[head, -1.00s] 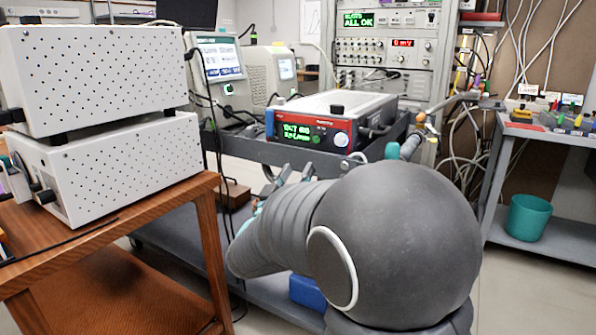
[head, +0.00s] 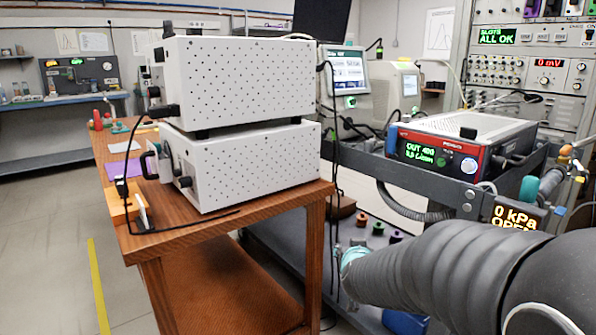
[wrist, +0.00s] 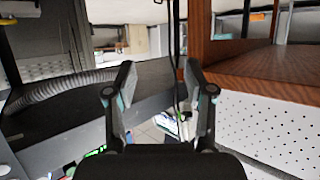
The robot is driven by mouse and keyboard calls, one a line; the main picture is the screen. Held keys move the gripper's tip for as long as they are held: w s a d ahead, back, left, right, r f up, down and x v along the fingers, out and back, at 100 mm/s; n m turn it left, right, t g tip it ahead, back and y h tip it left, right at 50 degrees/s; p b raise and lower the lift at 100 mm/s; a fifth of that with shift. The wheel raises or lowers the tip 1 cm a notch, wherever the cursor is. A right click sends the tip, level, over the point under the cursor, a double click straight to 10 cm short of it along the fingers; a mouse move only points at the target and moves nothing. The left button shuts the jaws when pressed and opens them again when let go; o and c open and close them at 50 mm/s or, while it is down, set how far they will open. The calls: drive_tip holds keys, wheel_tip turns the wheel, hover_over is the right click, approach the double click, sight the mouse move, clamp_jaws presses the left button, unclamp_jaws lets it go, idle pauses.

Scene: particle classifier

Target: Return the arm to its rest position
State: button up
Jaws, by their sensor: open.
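My dark grey arm (head: 440,268) reaches from the lower right of the head view toward the middle, over the grey cart. Its teal-edged far end (head: 352,262) is near the cart's lower shelf, and the fingers cannot be made out there.
A wooden table (head: 231,224) with two stacked white perforated boxes (head: 240,82) stands left of my arm. The grey cart (head: 425,186) carries a red-fronted instrument (head: 440,152). A display (head: 517,217) reads 0 kPa. Black cables hang between table and cart. Open floor (head: 45,230) lies at left.

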drive_tip(key=s+a+f+n+g+y, duration=0.1)
drive_tip(key=s+a+f+g+y, duration=0.15)
drive_tip(key=s, duration=0.55)
drive_tip(key=s+a+f+g+y, duration=0.15)
drive_tip(key=s+g, duration=0.25)
drive_tip(key=s, duration=0.4)
drive_tip(key=s+d+r+h, duration=0.1)
drive_tip(key=s+d+r, duration=0.1)
drive_tip(key=s, duration=0.6)
drive_tip(key=s+d+r+g+h, duration=0.1)
drive_tip(key=s+d, duration=0.3)
drive_tip(key=s, duration=0.4)
drive_tip(key=shift+s+d+r+h, duration=0.25)
drive_tip(key=shift+s+r+h, duration=0.15)
drive_tip(key=shift+r, duration=0.5)
idle(2.9)
